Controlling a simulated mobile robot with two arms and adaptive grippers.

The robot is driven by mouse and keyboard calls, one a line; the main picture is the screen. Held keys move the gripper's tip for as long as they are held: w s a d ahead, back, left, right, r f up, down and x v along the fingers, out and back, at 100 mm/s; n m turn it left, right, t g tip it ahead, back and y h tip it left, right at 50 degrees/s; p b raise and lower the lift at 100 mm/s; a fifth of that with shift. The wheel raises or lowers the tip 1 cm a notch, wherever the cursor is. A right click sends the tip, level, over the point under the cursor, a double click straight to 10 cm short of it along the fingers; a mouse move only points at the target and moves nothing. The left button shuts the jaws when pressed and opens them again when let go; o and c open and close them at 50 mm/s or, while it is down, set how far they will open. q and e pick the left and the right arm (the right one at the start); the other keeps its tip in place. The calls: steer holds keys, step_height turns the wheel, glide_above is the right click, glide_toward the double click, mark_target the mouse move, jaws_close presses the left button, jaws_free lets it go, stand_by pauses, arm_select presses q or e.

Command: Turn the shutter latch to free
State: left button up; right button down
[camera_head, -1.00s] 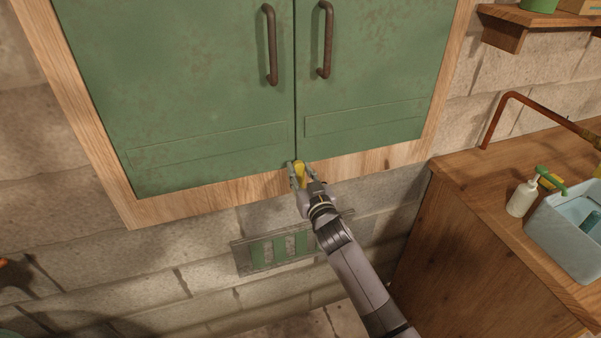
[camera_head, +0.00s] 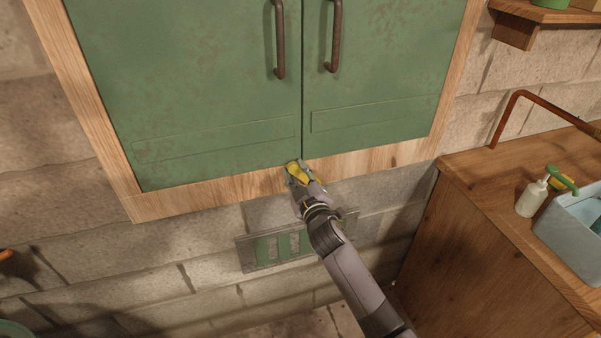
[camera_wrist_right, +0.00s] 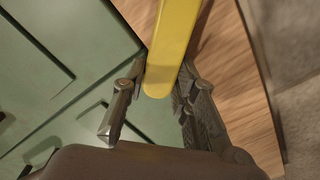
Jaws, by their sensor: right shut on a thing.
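The yellow shutter latch (camera_head: 297,173) sits on the wooden frame's lower rail, just under the seam between the two green shutter doors. It is tilted in the head view. My right gripper (camera_head: 299,176) is shut on the latch. In the right wrist view the latch (camera_wrist_right: 173,50) is a long yellow bar with a rounded end between the two fingers of the gripper (camera_wrist_right: 162,98). The left shutter door (camera_head: 190,90) and right shutter door (camera_head: 390,70) are closed. My left gripper is not in view.
Dark bar handles (camera_head: 279,40) hang on both doors. Below the frame, a grey and green vent panel (camera_head: 262,250) is on the stone wall. At right, a wooden counter (camera_head: 470,230) holds a pump bottle (camera_head: 531,198) and a pale blue basin (camera_head: 570,235).

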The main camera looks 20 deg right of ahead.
steer(key=shift+a+f+n+b, duration=0.2)
steer(key=shift+f+n+b, duration=0.2)
steer(key=shift+n, duration=1.2)
steer(key=shift+a+f+n+b, duration=0.25)
steer(key=shift+f+n, duration=0.25)
steer(key=shift+n, duration=1.1)
steer(key=shift+a+f+n+b, duration=0.15)
steer(key=shift+f+n+b, duration=0.25)
steer(key=shift+n, duration=1.2)
steer(key=shift+f, duration=0.1)
steer(key=c, duration=1.3)
jaws_free()
steer(key=s, duration=1.2)
steer(key=shift+d, duration=0.2)
